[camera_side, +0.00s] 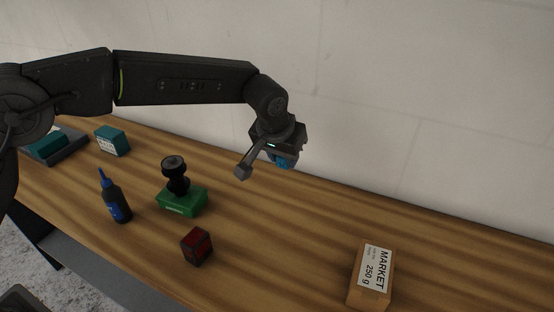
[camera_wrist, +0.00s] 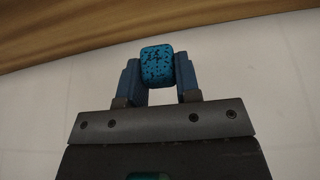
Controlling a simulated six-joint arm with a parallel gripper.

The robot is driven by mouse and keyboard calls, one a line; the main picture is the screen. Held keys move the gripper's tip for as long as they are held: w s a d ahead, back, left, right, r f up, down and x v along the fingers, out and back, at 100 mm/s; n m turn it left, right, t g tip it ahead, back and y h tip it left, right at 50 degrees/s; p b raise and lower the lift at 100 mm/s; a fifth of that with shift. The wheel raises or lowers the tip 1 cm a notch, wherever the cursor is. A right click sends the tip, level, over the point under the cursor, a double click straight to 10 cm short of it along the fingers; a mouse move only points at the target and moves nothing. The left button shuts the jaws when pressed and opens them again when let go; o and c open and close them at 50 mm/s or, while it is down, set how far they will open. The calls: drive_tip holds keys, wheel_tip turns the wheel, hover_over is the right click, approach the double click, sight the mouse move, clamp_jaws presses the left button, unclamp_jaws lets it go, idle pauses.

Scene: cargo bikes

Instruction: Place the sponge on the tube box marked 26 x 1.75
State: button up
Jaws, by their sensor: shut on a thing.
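My gripper (camera_side: 284,158) is shut on a blue block with dark speckles, which I take to be the sponge (camera_wrist: 157,65). In the wrist view the sponge sits between the two fingers. In the side view it shows as a small blue patch, held in the air above the back of the table. Possible tube boxes are a teal box (camera_side: 113,141) at the back left, a green box (camera_side: 183,202) with a black knobbed object (camera_side: 175,172) on top, and a dark red box (camera_side: 197,247). I cannot read a 26 x 1.75 marking on any of them.
A dark tray (camera_side: 70,152) with a teal block (camera_side: 47,146) is at the far left. A dark bottle (camera_side: 117,203) with a blue tip stands left of the green box. A brown MARKET 250 g package (camera_side: 371,277) is at front right. The table's middle right is clear.

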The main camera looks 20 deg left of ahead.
drive_tip(key=w+a+r+n+y, duration=0.1)
drive_tip(key=a+r+n, duration=0.15)
drive_tip(key=a, duration=1.45)
drive_tip(key=w+a+r+n+y, duration=0.1)
drive_tip(key=w+a+r+n, duration=0.15)
drive_tip(key=a, duration=1.45)
drive_tip(key=s+a+r+n+y, duration=0.1)
drive_tip(key=s+a+n, duration=0.1)
drive_tip(key=s+a, duration=0.5)
drive_tip(key=s+a+n+g, duration=0.1)
drive_tip(key=s+a, duration=0.3)
drive_tip(key=a, duration=0.7)
drive_tip(key=s+a+r+n+y, duration=0.1)
drive_tip(key=s+a+n, duration=0.1)
drive_tip(key=s+a, duration=0.5)
hover_over(109, 129)
drive_tip(key=s, duration=0.1)
drive_tip(key=f, duration=0.6)
drive_tip(key=shift+d+f, duration=0.25)
drive_tip(key=shift+d, duration=0.15)
drive_tip(key=shift+f, duration=2.1)
drive_tip(key=shift+f, duration=0.1)
drive_tip(key=o, duration=0.9)
